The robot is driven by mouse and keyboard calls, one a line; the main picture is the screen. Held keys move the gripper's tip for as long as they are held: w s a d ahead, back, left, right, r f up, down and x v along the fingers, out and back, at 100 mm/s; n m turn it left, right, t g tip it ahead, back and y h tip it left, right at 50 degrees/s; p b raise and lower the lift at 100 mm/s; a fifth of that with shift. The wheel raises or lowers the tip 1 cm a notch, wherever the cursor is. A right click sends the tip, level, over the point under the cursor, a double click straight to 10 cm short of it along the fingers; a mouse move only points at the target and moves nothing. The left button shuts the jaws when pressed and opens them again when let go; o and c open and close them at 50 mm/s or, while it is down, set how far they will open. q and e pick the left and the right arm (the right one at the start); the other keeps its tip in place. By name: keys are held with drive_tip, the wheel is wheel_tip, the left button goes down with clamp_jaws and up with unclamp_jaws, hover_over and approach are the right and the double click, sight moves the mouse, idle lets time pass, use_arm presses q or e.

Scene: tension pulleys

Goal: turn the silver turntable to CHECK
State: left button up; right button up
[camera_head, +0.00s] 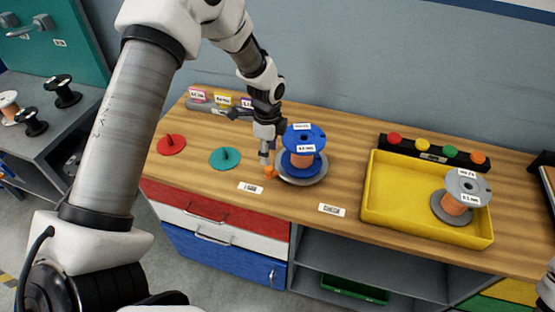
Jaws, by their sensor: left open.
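The silver turntable (308,181) is a round disc on the wooden bench, left of the yellow tray. A blue spool (301,137) with copper-coloured winding stands upright on it. An orange knob (270,172) sits at the turntable's left edge, on the side of a small white label (250,187). Another white label (331,209) lies to the front right of the turntable; the print on both is too small to read surely. My left gripper (267,152) points down just above the orange knob, open; whether its fingers touch the knob I cannot tell.
A yellow tray (400,205) holds a grey-flanged spool (456,203). Behind it is a black strip (405,146) with coloured buttons. Red (171,145) and teal (225,158) discs with pegs lie left. Bare wood lies between turntable and tray.

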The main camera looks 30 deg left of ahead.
sight(269, 168)
use_arm(q)
wheel_tip(269, 168, down, 7)
drive_tip(key=shift+w+a+r+p, duration=0.1)
drive_tip(key=shift+a+r+p, duration=0.1)
drive_tip(key=shift+p, duration=0.25)
drive_tip(key=shift+d, duration=0.15)
clamp_jaws()
